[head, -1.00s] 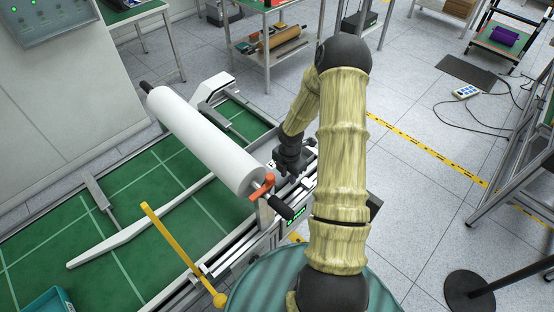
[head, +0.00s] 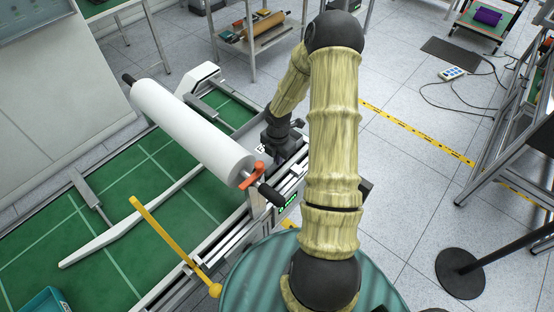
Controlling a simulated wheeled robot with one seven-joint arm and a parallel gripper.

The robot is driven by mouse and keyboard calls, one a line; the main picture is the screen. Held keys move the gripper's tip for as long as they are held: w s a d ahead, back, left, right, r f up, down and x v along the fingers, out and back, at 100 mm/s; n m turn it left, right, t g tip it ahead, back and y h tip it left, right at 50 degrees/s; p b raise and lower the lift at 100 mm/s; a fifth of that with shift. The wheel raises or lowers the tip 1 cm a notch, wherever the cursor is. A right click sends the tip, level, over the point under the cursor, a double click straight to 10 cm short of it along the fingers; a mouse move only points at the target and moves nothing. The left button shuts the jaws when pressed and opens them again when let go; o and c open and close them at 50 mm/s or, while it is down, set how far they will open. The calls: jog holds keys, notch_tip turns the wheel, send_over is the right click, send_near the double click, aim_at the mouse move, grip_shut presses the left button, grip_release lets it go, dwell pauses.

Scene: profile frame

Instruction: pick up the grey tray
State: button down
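My gripper (head: 284,147) is a small dark shape at the edge of the green-topped bench (head: 150,165), just right of the white roll. My pale, bark-textured arm crosses the middle of the view and covers part of the area beside it. The fingers are too small and dark to tell whether they are open or shut. I cannot pick out a grey tray for certain; dark grey surfaces show around the gripper, but their shape is unclear.
A white roll (head: 190,130) with an orange clamp (head: 252,175) lies across the bench. A yellow rod (head: 170,240) and a teal bin (head: 42,302) are at the lower left. A black stand base (head: 460,272) is on the floor at right. The tiled floor right of my arm is mostly clear.

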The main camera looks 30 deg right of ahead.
notch_tip(320, 180, up, 16)
dwell(1.4)
